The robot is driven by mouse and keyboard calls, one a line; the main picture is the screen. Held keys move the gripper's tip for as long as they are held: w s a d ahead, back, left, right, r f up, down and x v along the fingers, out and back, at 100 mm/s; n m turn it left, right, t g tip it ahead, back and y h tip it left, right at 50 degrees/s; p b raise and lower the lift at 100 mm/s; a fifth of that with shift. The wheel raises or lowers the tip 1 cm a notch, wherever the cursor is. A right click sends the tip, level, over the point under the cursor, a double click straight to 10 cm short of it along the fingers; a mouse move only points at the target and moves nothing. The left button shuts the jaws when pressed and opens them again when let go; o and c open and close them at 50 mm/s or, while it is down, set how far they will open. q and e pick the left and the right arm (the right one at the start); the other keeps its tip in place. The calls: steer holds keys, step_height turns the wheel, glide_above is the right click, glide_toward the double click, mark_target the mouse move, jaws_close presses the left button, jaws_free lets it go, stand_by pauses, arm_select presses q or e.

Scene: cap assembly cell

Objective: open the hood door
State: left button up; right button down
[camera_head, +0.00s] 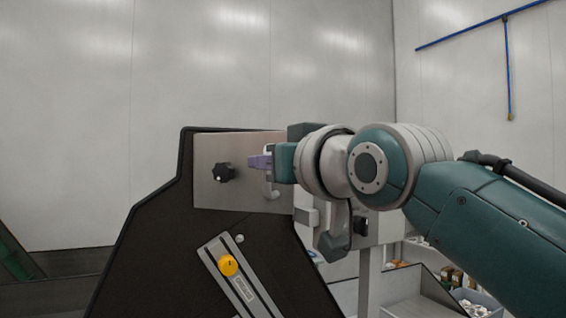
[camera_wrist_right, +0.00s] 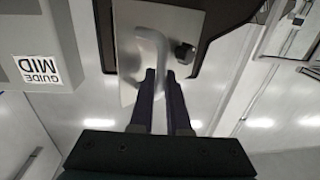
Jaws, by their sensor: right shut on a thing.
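The hood door appears to be the grey metal panel (camera_head: 222,198) on the upper part of a black housing (camera_head: 180,255) in the head view. A pale curved handle (camera_head: 270,189) stands on its right part. My right gripper (camera_head: 258,163) reaches in from the right, its purple fingers at the handle. In the right wrist view the handle (camera_wrist_right: 150,45) runs down to between the two fingertips (camera_wrist_right: 161,76), and the gripper is shut on it. The gripper and wrist hide the panel's right edge. My left gripper is in neither view.
A black knob (camera_head: 222,173) is on the panel, left of the handle. A slotted bar with a yellow knob (camera_head: 228,265) is below. Grey bins (camera_head: 408,302) with small parts stand at the lower right. A box labelled GUIDE MID (camera_wrist_right: 35,70) shows in the wrist view.

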steer(key=shift+a+r, duration=0.1)
steer(key=shift+r, duration=0.05)
steer(key=c, duration=1.1)
jaws_free()
steer(key=shift+o, duration=1.1)
steer(key=b+v, duration=0.5)
steer(key=v, duration=0.5)
steer(key=shift+b, duration=0.3)
